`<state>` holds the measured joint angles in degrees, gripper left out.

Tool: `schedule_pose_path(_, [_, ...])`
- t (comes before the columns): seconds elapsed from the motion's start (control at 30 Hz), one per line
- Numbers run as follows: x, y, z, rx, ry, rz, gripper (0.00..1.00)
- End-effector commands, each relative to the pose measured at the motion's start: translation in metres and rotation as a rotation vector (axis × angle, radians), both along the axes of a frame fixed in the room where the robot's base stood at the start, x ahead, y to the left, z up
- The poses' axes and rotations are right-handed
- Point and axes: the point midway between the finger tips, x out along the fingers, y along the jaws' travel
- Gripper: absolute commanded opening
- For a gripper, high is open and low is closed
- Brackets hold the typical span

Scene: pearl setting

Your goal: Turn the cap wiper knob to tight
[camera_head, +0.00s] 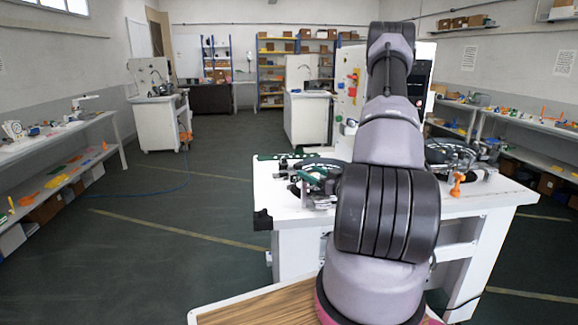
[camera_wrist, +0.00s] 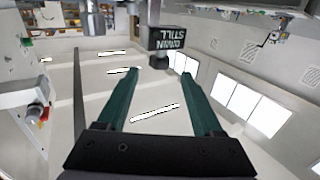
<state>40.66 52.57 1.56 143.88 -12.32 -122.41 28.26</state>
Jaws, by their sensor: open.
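My gripper (camera_wrist: 160,76) shows in the wrist view with its two green fingers spread wide and nothing between them. A dark block with pale lettering (camera_wrist: 167,38), upside down in the picture, hangs just beyond the fingertips. No part can be surely named as the cap wiper knob, and no "tight" mark is readable. In the head view my arm covers the middle of the white workbench (camera_head: 480,203), and I cannot make out my gripper there.
Dark machinery (camera_head: 310,178) stands on the bench left of my arm, and more (camera_head: 452,157) stands right of it. An orange piece (camera_head: 456,186) stands near the bench's front edge. A red knob (camera_wrist: 44,114) is at left in the wrist view.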

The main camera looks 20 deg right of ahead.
Motion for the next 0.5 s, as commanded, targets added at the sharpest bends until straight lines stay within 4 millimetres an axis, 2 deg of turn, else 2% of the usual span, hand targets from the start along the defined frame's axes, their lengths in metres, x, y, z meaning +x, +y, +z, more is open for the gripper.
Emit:
schedule_pose_path(0.3, [0.056,0.016,0.001,-0.004,-0.003,0.005,0.68])
schedule_pose_path(0.5, [0.085,0.022,0.001,-0.004,-0.001,0.002,0.68])
